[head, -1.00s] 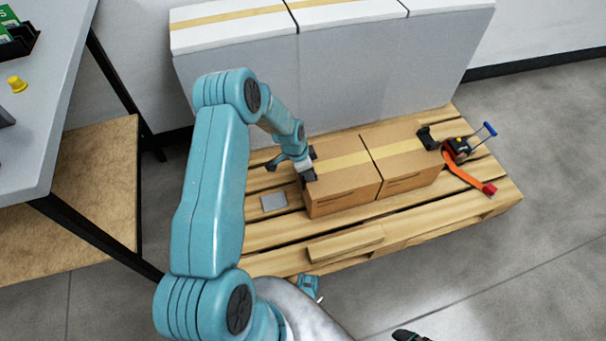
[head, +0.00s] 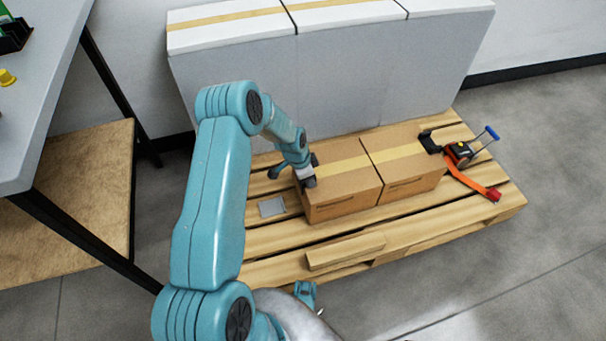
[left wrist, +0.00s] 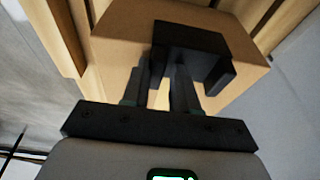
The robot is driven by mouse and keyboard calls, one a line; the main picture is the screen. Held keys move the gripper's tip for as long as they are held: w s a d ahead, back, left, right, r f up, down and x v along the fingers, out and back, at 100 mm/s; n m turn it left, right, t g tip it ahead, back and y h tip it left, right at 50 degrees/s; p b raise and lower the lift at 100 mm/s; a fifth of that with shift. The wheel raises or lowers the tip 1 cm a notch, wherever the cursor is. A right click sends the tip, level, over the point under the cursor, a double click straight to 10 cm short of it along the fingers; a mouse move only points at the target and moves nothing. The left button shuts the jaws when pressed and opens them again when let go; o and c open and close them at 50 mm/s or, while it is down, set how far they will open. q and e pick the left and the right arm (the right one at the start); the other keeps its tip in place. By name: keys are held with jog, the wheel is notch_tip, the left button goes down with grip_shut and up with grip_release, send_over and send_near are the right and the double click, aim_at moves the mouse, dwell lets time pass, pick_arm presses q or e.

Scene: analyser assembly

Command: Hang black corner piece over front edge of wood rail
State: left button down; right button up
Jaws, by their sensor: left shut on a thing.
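My left gripper (head: 306,174) is at the left end of the left carton (head: 342,205), by its top edge. In the left wrist view, its two fingers (left wrist: 160,88) are shut on a black corner piece (left wrist: 192,42), with brown cardboard behind it. I cannot tell whether the piece touches the carton. A second black corner piece (head: 429,142) sits at the right end of the right carton. A short wood rail (head: 345,250) lies along the front of the pallet, to the right of and nearer than the gripper.
The two cartons stand side by side on a slatted pallet (head: 470,215). A grey plate (head: 272,207) lies left of them. A ratchet (head: 458,152) with an orange strap (head: 468,184) lies to their right. White-topped grey blocks (head: 330,85) stand behind. A table (head: 45,90) is at left.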

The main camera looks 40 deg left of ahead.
pick_arm(q)
jog(key=shift+s+d+p, duration=0.15)
jog(key=shift+d+p, duration=0.3)
jog(key=shift+p, duration=0.1)
jog(key=shift+r, duration=0.15)
jog(key=shift+w+p+v, duration=0.25)
jog(key=shift+p+v, duration=0.45)
jog(key=shift+v, duration=0.35)
jog(key=shift+w+p+v, duration=0.25)
jog(key=shift+p+v, duration=0.4)
jog(key=shift+v, duration=0.4)
jog(key=shift+r, duration=0.1)
